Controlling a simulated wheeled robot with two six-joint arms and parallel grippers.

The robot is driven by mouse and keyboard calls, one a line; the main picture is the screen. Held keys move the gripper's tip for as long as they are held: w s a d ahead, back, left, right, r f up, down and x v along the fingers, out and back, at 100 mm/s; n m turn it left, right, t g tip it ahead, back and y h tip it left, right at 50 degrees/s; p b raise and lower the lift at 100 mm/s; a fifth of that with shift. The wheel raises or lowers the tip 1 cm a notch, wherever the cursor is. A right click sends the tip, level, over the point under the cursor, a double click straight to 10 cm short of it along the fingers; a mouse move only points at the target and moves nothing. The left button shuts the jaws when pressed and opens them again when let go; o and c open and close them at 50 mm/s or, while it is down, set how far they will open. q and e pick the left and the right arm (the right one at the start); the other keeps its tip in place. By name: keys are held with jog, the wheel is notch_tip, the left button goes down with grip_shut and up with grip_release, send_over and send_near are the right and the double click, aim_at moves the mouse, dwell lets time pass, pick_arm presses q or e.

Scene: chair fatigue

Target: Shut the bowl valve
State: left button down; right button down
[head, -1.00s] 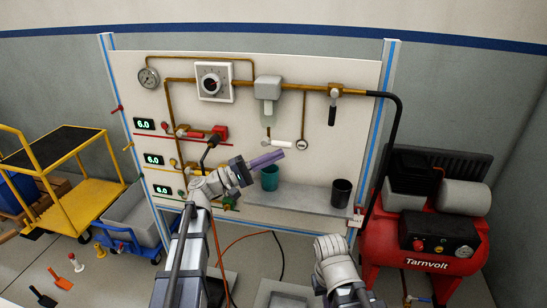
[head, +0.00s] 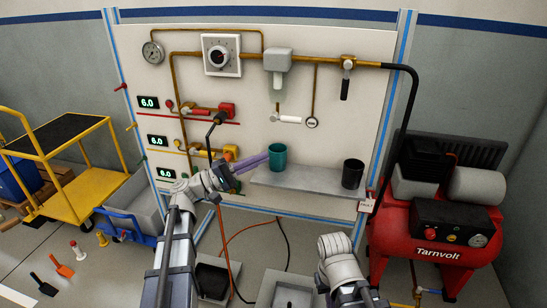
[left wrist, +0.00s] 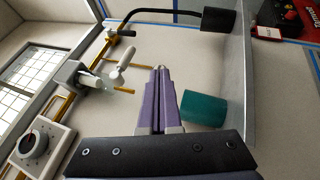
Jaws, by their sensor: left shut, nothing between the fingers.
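The filter bowl (head: 279,88) hangs under a grey housing on the brass pipe; it also shows in the left wrist view (left wrist: 92,80). Below it is a small valve with a white handle (head: 288,119), lying sideways to the right; the white handle shows in the left wrist view (left wrist: 126,58). My left gripper (head: 265,158) has purple fingers, shut and empty, below and left of the valve, apart from it. In the left wrist view the fingertips (left wrist: 160,70) point past the teal cup. My right arm's wrist shows at the bottom; its fingers are hidden.
A teal cup (head: 277,158) stands on the grey shelf (head: 300,181), close to my left fingers. A black cup (head: 352,173) stands at the shelf's right end. A black-handled valve (head: 345,88) hangs farther right. The red compressor (head: 435,240) stands right of the board.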

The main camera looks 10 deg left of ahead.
pick_arm(q)
jog(key=shift+b+v, duration=0.3)
jog(key=shift+v, duration=1.05)
jog(key=shift+d, duration=0.15)
jog(key=s+d+f+m+g+y+p, duration=0.3)
jog(key=s+d+g+y+p, duration=0.25)
jog(key=d+p, duration=0.3)
jog(key=s+d+f+m+g+y+p, duration=0.45)
jog(key=s+d+p, duration=0.3)
jog(key=d, duration=0.25)
jog(key=s+a+r+m+y+p, duration=0.3)
jog(key=s+y+p, duration=0.3)
jog(key=y+p, duration=0.3)
jog(key=shift+a+r+y, duration=0.4)
jog(key=shift+a+y, duration=0.35)
jog(key=shift+y, duration=0.15)
jog(key=shift+m, duration=0.25)
